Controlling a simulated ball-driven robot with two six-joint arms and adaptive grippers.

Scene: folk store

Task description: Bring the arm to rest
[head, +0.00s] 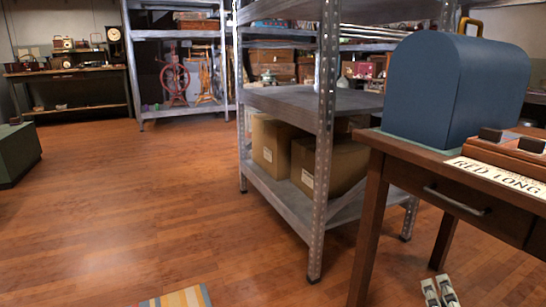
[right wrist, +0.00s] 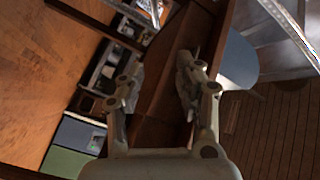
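My right gripper (head: 439,291) shows at the bottom right of the head view, low beside the wooden table (head: 420,158). In the right wrist view its two fingers (right wrist: 160,82) stand apart with nothing held between them. Dark brown wood shows behind the fingers there. I cannot tell from these frames whether the gripper touches anything. My left gripper is not in view.
A blue round-topped box (head: 455,90), a lettered sign (head: 500,177) and a brown wooden block (head: 510,153) sit on the table. A metal shelf (head: 322,150) holding cardboard boxes (head: 325,165) stands left of it. Open wooden floor (head: 130,200) lies further left.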

